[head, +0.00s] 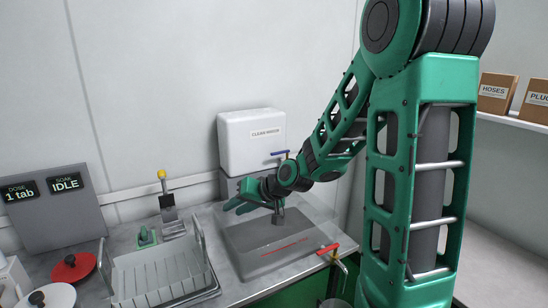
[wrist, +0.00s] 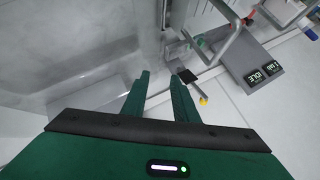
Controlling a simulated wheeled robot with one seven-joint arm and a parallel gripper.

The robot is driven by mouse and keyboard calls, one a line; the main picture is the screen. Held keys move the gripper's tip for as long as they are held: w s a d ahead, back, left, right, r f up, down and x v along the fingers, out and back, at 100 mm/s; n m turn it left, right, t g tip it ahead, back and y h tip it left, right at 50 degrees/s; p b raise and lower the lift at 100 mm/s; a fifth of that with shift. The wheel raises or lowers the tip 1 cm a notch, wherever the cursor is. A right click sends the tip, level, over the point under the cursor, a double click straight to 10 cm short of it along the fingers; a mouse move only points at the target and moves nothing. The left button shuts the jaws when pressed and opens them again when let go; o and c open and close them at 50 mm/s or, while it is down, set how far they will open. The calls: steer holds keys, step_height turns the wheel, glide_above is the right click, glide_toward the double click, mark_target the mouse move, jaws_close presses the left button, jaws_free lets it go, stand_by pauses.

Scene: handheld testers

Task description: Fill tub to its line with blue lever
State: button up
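The tub (head: 240,262) is a grey see-through basin at the counter's front, with a red line (head: 285,246) across its front. I cannot tell its water level. The blue lever (head: 280,153) sits above my wrist in the head view, in front of the white tank. A grey spout (head: 278,216) hangs over the tub, partly hidden by my arm. My gripper (head: 238,197) is over the tub's back left, pointing left, apart from the blue lever. In the wrist view its two green fingers (wrist: 161,82) are spread with nothing between them.
A red lever (head: 328,249) is at the tub's front right corner. A wire rack (head: 160,275) stands left of the tub. Behind it are a yellow-knobbed tool (head: 168,205) and a panel (head: 55,212) reading "1 tab" and "IDLE". A labelled white tank (head: 252,143) is on the wall.

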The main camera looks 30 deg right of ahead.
steer(key=w+d+m+t, duration=0.3)
steer(key=w+d, duration=0.1)
steer(key=d, duration=0.1)
steer(key=m+t+h, duration=0.5)
steer(key=m+t, duration=0.1)
steer(key=m, duration=0.6)
glide_toward(276, 154)
steer(key=w, duration=0.7)
steer(key=w+d, duration=0.1)
steer(key=w, duration=0.3)
steer(key=shift+f, duration=0.15)
steer(key=shift+s+a, duration=0.1)
jaws_close()
steer(key=shift+f, duration=0.2)
